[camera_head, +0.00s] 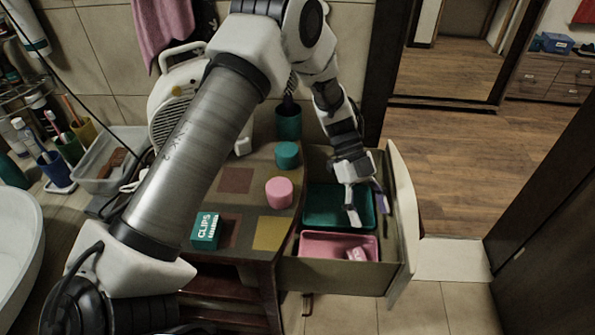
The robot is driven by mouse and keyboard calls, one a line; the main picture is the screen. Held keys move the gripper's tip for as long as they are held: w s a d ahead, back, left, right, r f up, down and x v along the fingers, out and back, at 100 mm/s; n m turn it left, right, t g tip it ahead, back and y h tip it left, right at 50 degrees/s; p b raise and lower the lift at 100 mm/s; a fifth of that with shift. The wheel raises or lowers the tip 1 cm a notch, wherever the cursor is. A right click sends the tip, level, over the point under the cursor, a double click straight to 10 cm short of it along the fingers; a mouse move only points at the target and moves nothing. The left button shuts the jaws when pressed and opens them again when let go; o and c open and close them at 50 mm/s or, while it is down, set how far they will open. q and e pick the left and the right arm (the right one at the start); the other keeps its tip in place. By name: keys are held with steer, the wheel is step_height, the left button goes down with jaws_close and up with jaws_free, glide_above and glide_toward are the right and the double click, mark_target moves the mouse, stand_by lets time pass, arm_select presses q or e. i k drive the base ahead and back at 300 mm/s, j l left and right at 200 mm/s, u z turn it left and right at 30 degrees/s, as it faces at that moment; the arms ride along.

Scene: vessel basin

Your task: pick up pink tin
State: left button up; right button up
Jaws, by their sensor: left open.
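The pink tin (279,192) stands upright on the dark cabinet top (262,165), near its right edge. A teal tin (287,155) stands behind it. My left gripper (366,207) is open, to the right of the pink tin and apart from it. It points down over the teal tray (322,207) in the open drawer. A small bluish-purple shape shows by its right finger; I cannot tell what it is. My right gripper is not in view.
The open drawer (403,215) also holds a pink tray (318,244) with a small pale item. A teal clips box (206,230) stands at the cabinet's front. Brown and yellow squares mark the top. A dark teal cup (288,122) stands behind; a white basin (20,235) is at left.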

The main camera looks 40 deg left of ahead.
mark_target(279, 190)
steer(key=k+l+u, duration=0.2)
steer(key=l, duration=0.15)
steer(key=l+u, duration=0.15)
steer(key=l, duration=0.2)
steer(key=k+l+u, duration=0.2)
steer(key=l, duration=0.15)
steer(key=l+u, duration=0.15)
steer(key=l, duration=0.2)
steer(key=k+j+u, duration=0.15)
steer(key=u, duration=0.25)
steer(key=k, duration=0.05)
